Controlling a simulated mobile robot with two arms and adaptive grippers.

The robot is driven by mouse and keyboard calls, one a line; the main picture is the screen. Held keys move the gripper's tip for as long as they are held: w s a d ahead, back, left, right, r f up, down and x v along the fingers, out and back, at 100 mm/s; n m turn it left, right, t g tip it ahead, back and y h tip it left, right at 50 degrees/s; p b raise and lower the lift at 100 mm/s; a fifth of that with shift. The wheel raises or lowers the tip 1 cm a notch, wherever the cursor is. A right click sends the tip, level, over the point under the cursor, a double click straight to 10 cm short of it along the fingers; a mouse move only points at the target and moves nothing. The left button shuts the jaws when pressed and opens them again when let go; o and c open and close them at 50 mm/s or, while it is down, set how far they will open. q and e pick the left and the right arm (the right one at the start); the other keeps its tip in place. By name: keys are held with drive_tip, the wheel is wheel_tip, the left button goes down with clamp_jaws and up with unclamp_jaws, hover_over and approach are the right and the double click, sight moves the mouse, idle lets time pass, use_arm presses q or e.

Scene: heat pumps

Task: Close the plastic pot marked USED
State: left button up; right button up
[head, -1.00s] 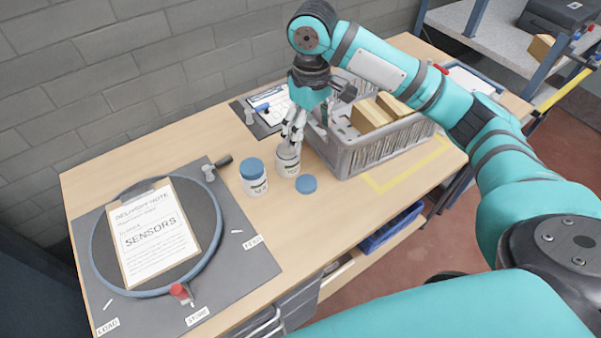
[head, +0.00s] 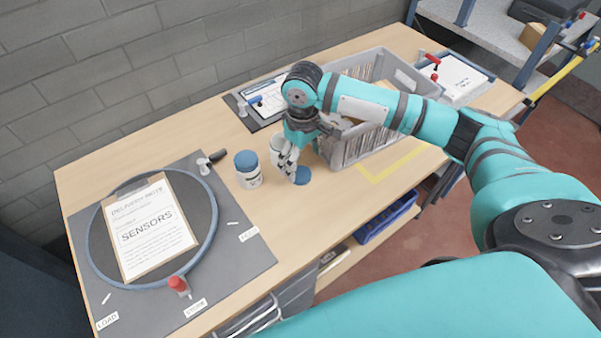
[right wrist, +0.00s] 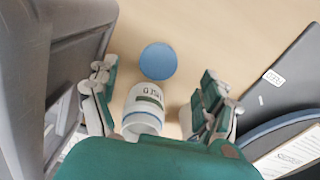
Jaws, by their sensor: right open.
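The white pot marked USED (right wrist: 146,106) shows between the spread fingers in the right wrist view, its label upside down. In the head view it is mostly hidden behind my right gripper (head: 291,173). A loose blue lid (head: 301,175) lies flat on the bench, just beside the fingertips in the head view. In the right wrist view the lid (right wrist: 158,61) is apart from the pot, ahead of the open fingers (right wrist: 154,75). My right gripper points down, open and holding nothing. My left gripper is out of view.
A second white pot with a blue lid on (head: 248,170) stands left of the gripper. A grey crate (head: 366,146) is close on the right. A grey mat with a SENSORS delivery note (head: 152,232) lies left. Bare bench (head: 285,220) lies in front.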

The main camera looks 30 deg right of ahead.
sight(301, 174)
drive_tip(key=shift+f, duration=0.15)
drive_tip(key=f, duration=0.5)
drive_tip(key=shift+w+p, duration=0.2)
drive_tip(key=shift+p, duration=0.1)
drive_tip(key=c, duration=0.9)
